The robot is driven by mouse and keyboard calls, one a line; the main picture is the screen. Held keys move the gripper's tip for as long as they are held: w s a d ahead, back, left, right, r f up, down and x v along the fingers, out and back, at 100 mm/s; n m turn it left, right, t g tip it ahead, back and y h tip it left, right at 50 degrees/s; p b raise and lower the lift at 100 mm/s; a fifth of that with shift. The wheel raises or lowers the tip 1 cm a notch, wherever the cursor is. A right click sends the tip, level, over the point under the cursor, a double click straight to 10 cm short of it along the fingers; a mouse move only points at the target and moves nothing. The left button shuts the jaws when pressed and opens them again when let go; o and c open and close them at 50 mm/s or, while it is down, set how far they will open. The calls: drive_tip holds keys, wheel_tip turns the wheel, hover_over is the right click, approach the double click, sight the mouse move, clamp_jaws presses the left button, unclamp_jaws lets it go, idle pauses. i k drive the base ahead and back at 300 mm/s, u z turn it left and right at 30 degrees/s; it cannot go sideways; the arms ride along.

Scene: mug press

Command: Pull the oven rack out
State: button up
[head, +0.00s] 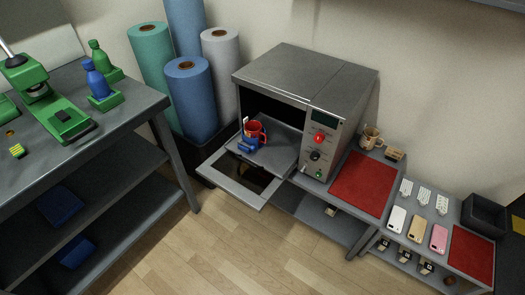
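The oven (300,85) is a grey metal box on a bench against the wall. Its door (238,195) is folded down in front, with a window in it. The grey rack (284,151) shows at the oven's mouth, and its front part reaches out over the inner part of the door. A red mug (256,133) in a blue holder (247,147) is on the rack, near its left side. The back of the rack is hidden in the dark inside. My gripper is not in view.
The oven's front panel has a red knob (319,138). A red mat (364,185) and a patterned mug (371,138) are to its right. Upright rolls (189,95) stand to its left. A workbench (75,155) with green presses is at left. The wooden floor (235,255) in front is clear.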

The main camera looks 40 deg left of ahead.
sight(281, 152)
drive_tip(key=u, duration=0.25)
drive_tip(key=i, duration=0.55)
drive_tip(key=u, duration=0.85)
drive_tip(key=i, duration=0.3)
drive_tip(key=u, duration=0.35)
